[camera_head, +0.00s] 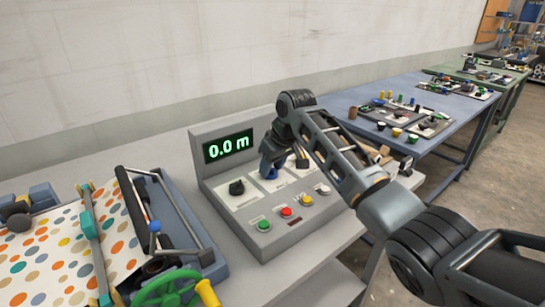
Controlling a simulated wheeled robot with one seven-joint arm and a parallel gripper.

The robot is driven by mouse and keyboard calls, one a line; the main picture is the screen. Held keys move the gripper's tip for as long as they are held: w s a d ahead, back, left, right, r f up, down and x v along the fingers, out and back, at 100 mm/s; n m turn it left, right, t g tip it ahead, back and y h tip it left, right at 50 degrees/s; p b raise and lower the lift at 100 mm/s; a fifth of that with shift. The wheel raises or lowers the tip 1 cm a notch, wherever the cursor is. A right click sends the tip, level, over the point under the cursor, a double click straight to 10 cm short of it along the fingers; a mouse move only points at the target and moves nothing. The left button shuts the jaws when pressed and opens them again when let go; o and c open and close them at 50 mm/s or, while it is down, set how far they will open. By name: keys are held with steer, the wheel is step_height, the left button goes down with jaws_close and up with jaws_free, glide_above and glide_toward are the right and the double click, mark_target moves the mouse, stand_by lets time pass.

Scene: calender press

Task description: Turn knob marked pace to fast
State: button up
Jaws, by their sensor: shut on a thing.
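The grey control panel (252,220) stands on the table with a green "0.0 m" display (228,147). A black knob (237,187) sits on a white plate at the panel's left, uncovered. My gripper (284,165) reaches down over the panel's middle plate, to the right of the black knob. It is shut on a knob there, which the fingers and arm mostly hide. The knob's pointer does not show, and the plate markings are too small to read, so I cannot tell which is marked pace.
Green (264,225), red (286,212) and yellow (307,200) buttons line the panel's front, with a pale knob (322,189) nearby. A roller press (160,225) with dotted sheet and green handwheel (165,289) stands left. A blue table (345,97) is behind right.

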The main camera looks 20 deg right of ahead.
steer(key=m, duration=0.1)
steer(key=m+h+p, duration=0.1)
steer(key=shift+a+r+m, duration=0.1)
steer(key=shift+a+m, duration=0.1)
steer(key=shift+m, duration=0.2)
steer(key=shift+m+h, duration=0.8)
steer(key=shift+m, duration=1)
steer(key=o, duration=1)
steer(key=shift+b+v, duration=0.6)
steer(key=shift+v, duration=3.2)
steer(key=shift+s+a, duration=0.1)
steer(key=shift+s, duration=0.05)
